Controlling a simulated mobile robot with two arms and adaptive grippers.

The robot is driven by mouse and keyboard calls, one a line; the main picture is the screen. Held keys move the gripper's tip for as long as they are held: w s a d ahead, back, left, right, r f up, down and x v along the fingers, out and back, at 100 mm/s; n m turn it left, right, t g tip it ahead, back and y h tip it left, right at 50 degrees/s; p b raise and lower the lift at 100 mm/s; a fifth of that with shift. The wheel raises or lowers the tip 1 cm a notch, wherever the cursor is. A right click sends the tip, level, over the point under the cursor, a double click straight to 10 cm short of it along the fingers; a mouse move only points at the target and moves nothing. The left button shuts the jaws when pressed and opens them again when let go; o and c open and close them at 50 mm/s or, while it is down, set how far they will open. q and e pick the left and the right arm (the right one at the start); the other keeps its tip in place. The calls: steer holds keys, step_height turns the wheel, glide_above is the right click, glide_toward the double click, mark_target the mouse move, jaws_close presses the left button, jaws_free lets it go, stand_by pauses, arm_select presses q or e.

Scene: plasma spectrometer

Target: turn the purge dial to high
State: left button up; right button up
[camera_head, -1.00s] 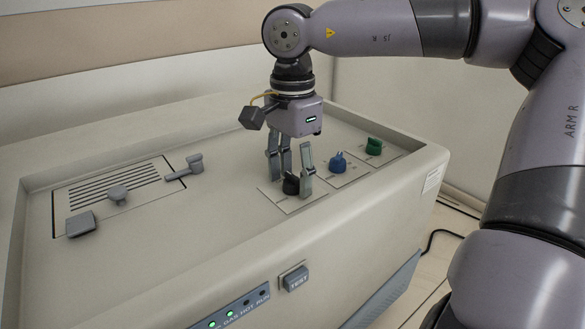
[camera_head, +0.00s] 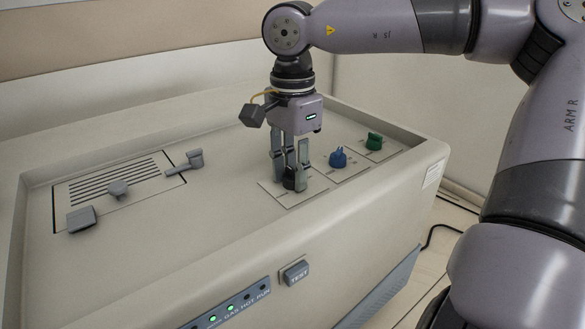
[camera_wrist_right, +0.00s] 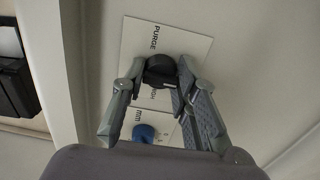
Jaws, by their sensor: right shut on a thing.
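The black purge dial (camera_head: 289,182) sits on a pale label plate on top of the machine, beside the blue dial. My right gripper (camera_head: 291,178) points straight down over it, with its fingers closed around the dial. In the right wrist view the purge dial (camera_wrist_right: 159,71) lies between the fingertips of my right gripper (camera_wrist_right: 158,78), below the printed word PURGE. The fingers hide part of the other lettering, so the dial's setting is hard to read. My left gripper is not in view.
A blue dial (camera_head: 338,158) and a green dial (camera_head: 374,141) stand to the right of the purge dial. A TEST button (camera_head: 295,273) is on the front.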

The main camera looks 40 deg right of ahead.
jaws_close()
steer(key=m+b, duration=0.3)
steer(key=shift+f+m, duration=0.1)
steer(key=shift+m, duration=0.2)
steer(key=m+b, duration=0.2)
steer(key=m, duration=0.2)
steer(key=shift+m+b, duration=0.3)
steer(key=shift+b, duration=0.05)
steer(key=m+b, duration=0.2)
steer(key=m, duration=0.3)
steer(key=m+b, duration=0.1)
steer(key=m, duration=0.3)
steer(key=shift+m+b, duration=0.3)
steer(key=shift+r, duration=0.2)
steer(key=o, duration=1.1)
jaws_free()
steer(key=shift+f, duration=0.1)
